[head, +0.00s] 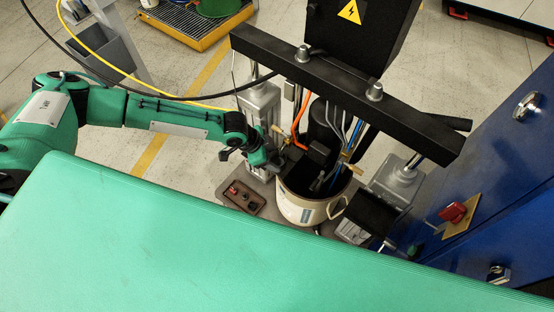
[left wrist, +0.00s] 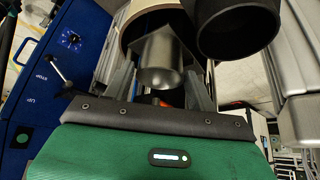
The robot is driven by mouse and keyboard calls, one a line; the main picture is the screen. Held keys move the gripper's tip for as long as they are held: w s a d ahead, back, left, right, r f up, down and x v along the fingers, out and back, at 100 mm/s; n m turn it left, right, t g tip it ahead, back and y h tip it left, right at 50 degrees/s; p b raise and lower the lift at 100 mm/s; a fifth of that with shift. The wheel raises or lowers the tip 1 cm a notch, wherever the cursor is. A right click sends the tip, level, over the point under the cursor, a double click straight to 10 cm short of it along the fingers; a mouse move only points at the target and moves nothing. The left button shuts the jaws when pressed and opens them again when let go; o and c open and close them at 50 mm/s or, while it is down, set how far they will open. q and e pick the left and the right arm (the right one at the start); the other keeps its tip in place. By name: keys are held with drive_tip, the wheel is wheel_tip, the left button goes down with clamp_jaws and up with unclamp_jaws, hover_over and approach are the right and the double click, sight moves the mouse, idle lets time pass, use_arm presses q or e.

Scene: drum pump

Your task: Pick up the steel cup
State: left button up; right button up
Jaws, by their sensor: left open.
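The steel cup (left wrist: 163,62) shows in the left wrist view as a shiny grey cylinder just beyond and between my left gripper's spread fingers. Its upper part runs up beside a beige rim and a black cylinder. In the head view I cannot make the cup out. My left gripper (head: 280,150) is open in the head view, at the left edge of the beige drum, beside the pump frame. It also shows in the left wrist view (left wrist: 161,88), with a finger on each side of the cup. Whether the fingers touch the cup I cannot tell. My right gripper is not in view.
The beige drum (head: 302,212) stands under the pump's black crossbar (head: 340,85), between two grey posts, with hoses hanging into it. A blue cabinet (head: 490,185) stands right.

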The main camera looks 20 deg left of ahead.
sight(277, 160)
use_arm(q)
drive_tip(key=shift+p+x, duration=0.45)
drive_tip(key=shift+x, duration=1.15)
drive_tip(key=c, duration=0.7)
drive_tip(key=shift+c, duration=0.2)
drive_tip(key=shift+r, duration=0.15)
